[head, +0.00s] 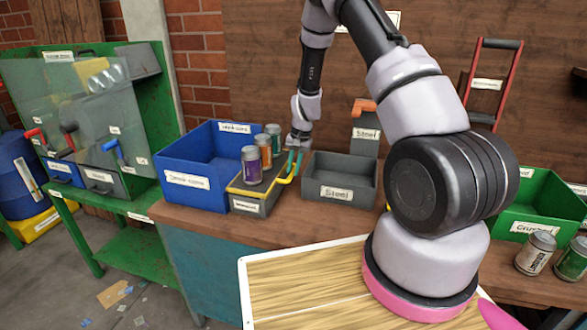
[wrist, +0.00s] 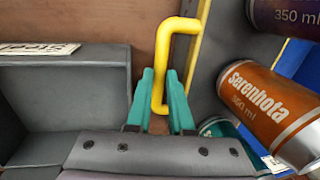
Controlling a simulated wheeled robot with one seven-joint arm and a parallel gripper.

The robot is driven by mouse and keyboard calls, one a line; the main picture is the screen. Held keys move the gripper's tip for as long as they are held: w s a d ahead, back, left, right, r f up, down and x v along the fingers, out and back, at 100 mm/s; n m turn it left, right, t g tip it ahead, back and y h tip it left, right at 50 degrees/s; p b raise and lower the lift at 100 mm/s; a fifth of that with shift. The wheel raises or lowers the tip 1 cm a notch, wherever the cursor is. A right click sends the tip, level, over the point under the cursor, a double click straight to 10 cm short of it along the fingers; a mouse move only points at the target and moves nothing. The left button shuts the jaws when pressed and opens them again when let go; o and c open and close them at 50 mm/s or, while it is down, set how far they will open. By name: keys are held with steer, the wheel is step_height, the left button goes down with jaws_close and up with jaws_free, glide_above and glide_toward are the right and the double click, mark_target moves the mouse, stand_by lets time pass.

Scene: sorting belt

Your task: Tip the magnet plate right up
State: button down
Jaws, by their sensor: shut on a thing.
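The magnet plate (head: 259,208) is a grey, yellow-edged block with a small label, between the blue crate and the grey steel bin. It looks about level. Three cans stand on it: purple (head: 251,167), orange (head: 265,153) and teal (head: 273,135). Its yellow handle (head: 290,178) sticks out on the right side. My gripper (head: 294,163) is shut on this handle. In the wrist view the teal fingertips (wrist: 162,105) sit either side of the yellow bar (wrist: 160,78), and the orange can (wrist: 268,100) is close on the right.
The open blue crate (head: 186,182) is left of the plate. The grey steel bin (head: 340,192) is close on the right of my gripper. A green crate (head: 540,207) and loose cans (head: 536,253) are at far right. A pale board (head: 300,290) lies in front.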

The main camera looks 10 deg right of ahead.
mark_target(266, 137)
steer(key=shift+r, duration=0.1)
steer(key=shift+w+a+r+g+h, duration=0.6)
steer(key=shift+w+a+r+h, duration=0.4)
steer(key=shift+a+r, duration=1)
steer(key=shift+w+a+r+g+h, duration=0.7)
steer(key=shift+a+r+h, duration=0.6)
steer(key=shift+r, duration=1.2)
steer(key=shift+w+a+r+g+h, duration=0.5)
steer(key=shift+w+a+r+h, duration=0.5)
steer(key=shift+a+r, duration=1.05)
steer(key=shift+d+r, duration=0.15)
steer(key=shift+r, duration=0.2)
steer(key=c, duration=1.1)
jaws_free()
steer(key=o, duration=0.3)
steer(key=shift+w+f, duration=0.1)
steer(key=shift+w, duration=0.1)
steer(key=shift+s+d, duration=0.1)
steer(key=shift+d, duration=0.15)
